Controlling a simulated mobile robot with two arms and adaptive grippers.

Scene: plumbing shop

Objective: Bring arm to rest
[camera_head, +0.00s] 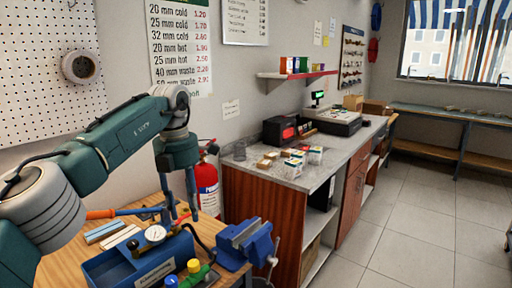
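My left arm (120,139) reaches in from the left and bends down at the wrist. My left gripper (183,214) points down over the back of the wooden workbench (62,262), its two fingers apart with nothing seen between them. It is behind the pressure gauge (155,234) and the blue box (140,270), and in front of the red fire extinguisher (207,187). Whether the fingertips touch anything is unclear. My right gripper is not in view.
A blue vise (245,243) sits at the bench's right edge. An orange-handled tool (101,214) lies near the arm. A counter (300,180) with small boxes and a till stands beyond. The tiled floor (420,230) at right is clear.

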